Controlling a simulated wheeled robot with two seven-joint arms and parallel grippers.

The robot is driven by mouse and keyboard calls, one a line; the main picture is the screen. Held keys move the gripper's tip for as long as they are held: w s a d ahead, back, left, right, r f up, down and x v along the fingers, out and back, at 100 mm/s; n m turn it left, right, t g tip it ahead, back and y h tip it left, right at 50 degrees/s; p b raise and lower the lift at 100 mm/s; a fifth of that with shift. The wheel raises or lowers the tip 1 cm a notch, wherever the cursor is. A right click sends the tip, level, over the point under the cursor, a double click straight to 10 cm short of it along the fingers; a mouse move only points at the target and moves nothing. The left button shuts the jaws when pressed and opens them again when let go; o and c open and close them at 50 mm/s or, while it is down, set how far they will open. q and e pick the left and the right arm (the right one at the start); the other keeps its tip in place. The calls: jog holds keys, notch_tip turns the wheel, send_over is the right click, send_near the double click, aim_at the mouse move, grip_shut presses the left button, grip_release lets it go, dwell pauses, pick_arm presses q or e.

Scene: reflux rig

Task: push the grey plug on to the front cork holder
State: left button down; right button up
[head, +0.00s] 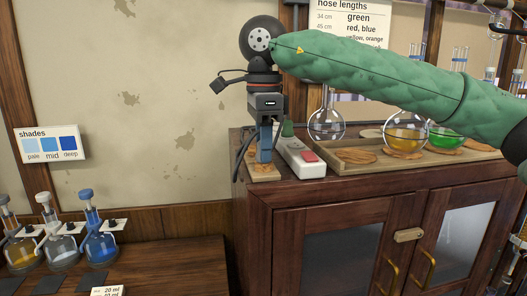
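My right gripper (263,158) points down at the left end of the cabinet top, its arm coming in from the right. Its fingers are low, just above or against a small tan cork-coloured base (264,174). A blue-grey upright part shows between or along the fingers; I cannot tell whether it is a finger or a held thing. I cannot make out the grey plug for sure, nor tell which cork holder is the front one. My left gripper is out of view.
A white power strip (295,152) with a red switch lies just right of the gripper, and a small green-grey thing (288,129) stands behind it. A wooden tray (350,167) with round flasks is further right. Stoppered flasks (100,242) stand on a lower bench at left.

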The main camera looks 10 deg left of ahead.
jog(key=o, duration=0.5)
